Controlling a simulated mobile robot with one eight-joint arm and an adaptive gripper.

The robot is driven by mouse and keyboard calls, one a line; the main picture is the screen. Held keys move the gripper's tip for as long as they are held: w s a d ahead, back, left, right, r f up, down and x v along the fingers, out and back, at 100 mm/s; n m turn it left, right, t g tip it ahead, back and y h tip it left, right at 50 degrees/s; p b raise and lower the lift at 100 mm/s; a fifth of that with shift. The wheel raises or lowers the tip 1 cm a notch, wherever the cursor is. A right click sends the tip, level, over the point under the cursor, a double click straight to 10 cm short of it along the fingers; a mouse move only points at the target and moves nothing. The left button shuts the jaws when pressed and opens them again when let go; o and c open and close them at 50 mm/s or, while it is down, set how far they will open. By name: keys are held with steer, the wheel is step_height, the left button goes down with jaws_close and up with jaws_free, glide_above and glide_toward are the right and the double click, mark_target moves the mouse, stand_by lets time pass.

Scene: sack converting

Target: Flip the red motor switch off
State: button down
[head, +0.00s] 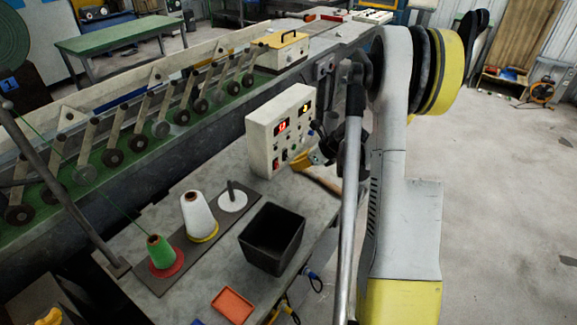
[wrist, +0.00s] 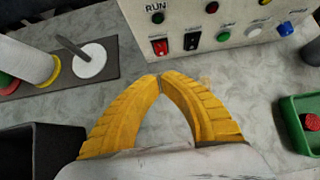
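The switch (head: 277,163) also shows in the head view, at the lower left of the control box (head: 262,135). My gripper (wrist: 160,77) has yellow fingers whose tips meet, with nothing seen between them. The tips appear just below the red switch in the wrist view, apart from it. In the head view my gripper (head: 302,161) is in front of the box, partly hidden by my arm.
A black bin (head: 272,239) stands on the grey bench near the box. White (head: 199,215) and green (head: 159,251) thread cones stand left of it. A green tray (wrist: 296,125) with a red item lies at right in the wrist view. Other buttons line the panel.

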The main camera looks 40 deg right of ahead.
mark_target(276, 164)
steer(key=p+v, duration=0.1)
steer(key=v, duration=0.4)
steer(key=shift+w+a+r, duration=0.1)
steer(key=shift+w+r, duration=0.05)
steer(key=shift+w, duration=0.05)
steer(key=s+f, duration=0.1)
steer(key=f+t, duration=0.1)
steer(key=s+d+f+t, duration=0.1)
steer(key=shift+s+f+y+b, duration=0.3)
steer(key=shift+f+y, duration=0.05)
steer(key=shift+y, duration=0.05)
steer(key=b+x, duration=0.3)
steer(key=x, duration=0.7)
steer(key=shift+s, duration=0.1)
steer(key=w, duration=0.1)
steer(key=w+a+b, duration=0.1)
steer(key=w, duration=0.1)
steer(key=shift+w+f, duration=0.1)
steer(key=shift+f, duration=0.15)
steer(key=shift+w+a, duration=0.1)
steer(key=shift+w, duration=0.3)
